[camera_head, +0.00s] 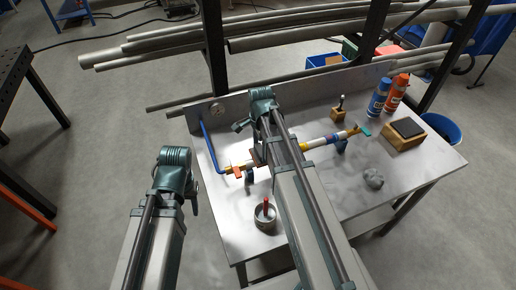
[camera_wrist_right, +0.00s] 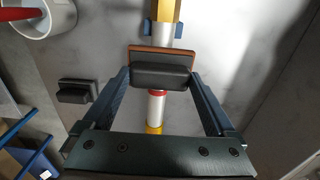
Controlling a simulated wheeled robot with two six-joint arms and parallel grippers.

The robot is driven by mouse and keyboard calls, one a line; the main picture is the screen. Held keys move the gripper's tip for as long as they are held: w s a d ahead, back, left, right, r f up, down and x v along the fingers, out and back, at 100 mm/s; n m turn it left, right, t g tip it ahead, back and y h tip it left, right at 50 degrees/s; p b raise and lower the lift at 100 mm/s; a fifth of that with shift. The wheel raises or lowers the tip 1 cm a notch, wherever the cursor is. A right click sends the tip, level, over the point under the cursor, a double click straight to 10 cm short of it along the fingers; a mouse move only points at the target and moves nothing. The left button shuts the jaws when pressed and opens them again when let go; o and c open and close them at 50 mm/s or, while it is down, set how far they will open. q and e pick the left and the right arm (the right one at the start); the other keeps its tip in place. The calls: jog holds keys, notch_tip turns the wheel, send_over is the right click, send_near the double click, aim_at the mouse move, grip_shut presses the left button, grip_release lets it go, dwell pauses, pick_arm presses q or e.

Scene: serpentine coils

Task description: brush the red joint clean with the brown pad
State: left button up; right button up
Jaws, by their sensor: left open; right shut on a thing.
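The brown pad (camera_wrist_right: 135,58), with a black grip block on its back, is between the fingers of my right gripper (camera_wrist_right: 161,78), which is shut on it. The pad lies across the pipe in the right wrist view. The red joint (camera_wrist_right: 157,93) shows as a narrow red ring on the pipe (camera_wrist_right: 157,108), right beside the pad; whether they touch I cannot tell. In the head view, my right arm hides most of this stretch, and the pad (camera_head: 257,158) shows just left of the arm. My left gripper (camera_head: 194,205) is open, mostly hidden by its wrist, left of the table.
A cup (camera_head: 265,222) with a red-handled tool stands on the table (camera_head: 325,205) near its front. A grey lump (camera_head: 373,178), a wooden block with a black top (camera_head: 404,136), and blue (camera_head: 379,98) and orange (camera_head: 396,92) bottles stand to the right. Orange-red and teal handles mark the pipe ends.

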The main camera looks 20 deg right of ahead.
jog(key=shift+d, duration=0.15)
jog(key=shift+d+f, duration=0.1)
jog(key=shift+d, duration=0.3)
jog(key=shift+d, duration=0.2)
jog(key=shift+w+d, duration=0.1)
jog(key=shift+d, duration=0.7)
jog(key=shift+d, duration=0.5)
